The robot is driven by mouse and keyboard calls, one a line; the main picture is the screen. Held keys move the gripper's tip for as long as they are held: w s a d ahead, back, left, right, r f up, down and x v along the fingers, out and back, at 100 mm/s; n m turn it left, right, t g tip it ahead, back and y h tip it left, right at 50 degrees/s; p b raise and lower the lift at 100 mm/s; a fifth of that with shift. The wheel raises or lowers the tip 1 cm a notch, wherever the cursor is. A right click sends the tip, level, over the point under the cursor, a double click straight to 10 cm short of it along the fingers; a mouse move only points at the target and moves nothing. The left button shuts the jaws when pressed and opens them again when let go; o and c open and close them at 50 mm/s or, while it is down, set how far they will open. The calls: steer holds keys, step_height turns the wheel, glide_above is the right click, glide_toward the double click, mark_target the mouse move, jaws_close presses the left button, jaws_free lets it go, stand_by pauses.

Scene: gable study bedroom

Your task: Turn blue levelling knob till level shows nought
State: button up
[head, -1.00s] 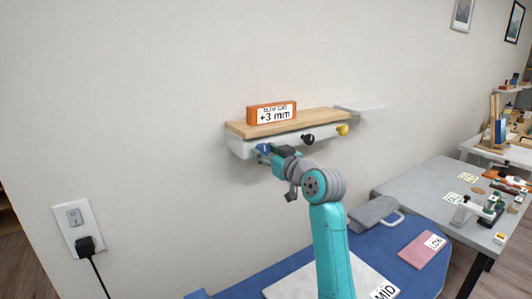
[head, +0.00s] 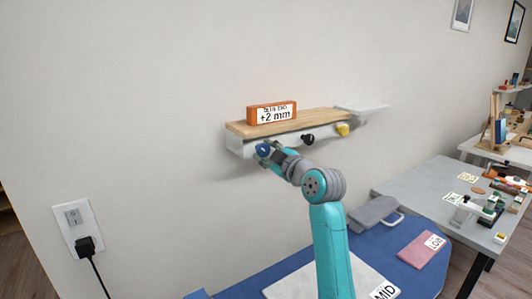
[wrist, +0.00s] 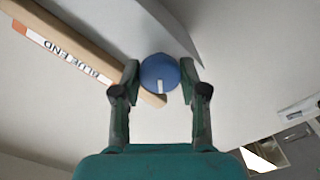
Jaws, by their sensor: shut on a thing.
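The blue knob (head: 263,149) is at the left end of the white rail under a wooden shelf (head: 300,122). In the wrist view the blue knob (wrist: 160,73) sits between my two fingers, with a white mark at its lower edge. My gripper (head: 264,152) is shut on it; it also shows in the wrist view (wrist: 160,78). The orange level (head: 272,113) stands on the shelf and reads +2 mm in the head view. In the wrist view its label (wrist: 68,56) reads BLUE END, upside down.
A black knob (head: 307,139) and a yellow knob (head: 342,129) are further right on the rail. A wall outlet with a plug (head: 85,244) is at lower left. A blue-covered surface (head: 420,275) lies below, with a grey table (head: 430,187) at right.

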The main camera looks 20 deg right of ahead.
stand_by(0.3)
steer(key=o, duration=1.1)
steer(key=shift+o, duration=0.2)
steer(key=v, duration=1.2)
